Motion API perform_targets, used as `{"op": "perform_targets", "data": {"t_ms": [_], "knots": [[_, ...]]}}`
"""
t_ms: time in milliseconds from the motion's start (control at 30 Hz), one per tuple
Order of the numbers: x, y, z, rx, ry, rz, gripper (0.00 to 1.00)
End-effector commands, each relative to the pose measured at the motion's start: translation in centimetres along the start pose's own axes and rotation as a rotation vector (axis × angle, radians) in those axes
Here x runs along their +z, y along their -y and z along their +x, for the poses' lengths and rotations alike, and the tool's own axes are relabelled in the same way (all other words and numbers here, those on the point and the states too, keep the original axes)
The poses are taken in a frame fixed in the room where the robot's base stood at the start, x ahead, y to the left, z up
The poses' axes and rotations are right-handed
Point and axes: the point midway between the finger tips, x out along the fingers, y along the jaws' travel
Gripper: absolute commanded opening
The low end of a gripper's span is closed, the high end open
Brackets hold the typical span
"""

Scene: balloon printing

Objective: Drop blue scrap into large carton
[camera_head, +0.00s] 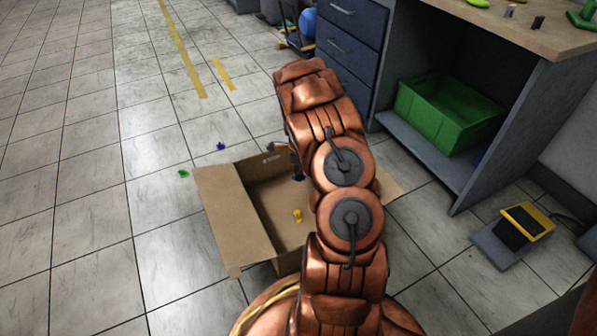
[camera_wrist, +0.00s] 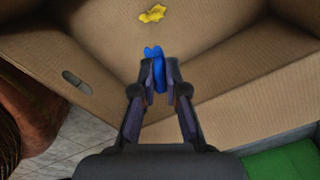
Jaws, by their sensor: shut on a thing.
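The large open carton (camera_head: 224,218) stands on the tiled floor in the head view, its flaps folded out. In the wrist view the carton (camera_wrist: 225,60) fills most of the picture. My gripper (camera_wrist: 157,72) is shut on the blue scrap (camera_wrist: 153,52), which sticks out between the fingertips, over the carton's inside.
A yellow-topped pedal (camera_head: 526,222) is on the floor. Floor at left is clear.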

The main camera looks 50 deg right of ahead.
Motion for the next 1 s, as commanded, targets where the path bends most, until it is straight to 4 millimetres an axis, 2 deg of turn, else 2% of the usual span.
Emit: {"op": "perform_targets", "data": {"t_ms": [400, 800, 833, 1000], "knots": [[0.0, -0.2, 4.4, 0.005, -0.001, -0.002, 0.02], [0.0, -0.2, 4.9, 0.002, 0.0, -0.002, 0.02], [0.0, -0.2, 4.9, 0.002, 0.0, -0.002, 0.15], [0.0, -0.2, 4.9, 0.002, 0.0, -0.002, 0.33]]}}
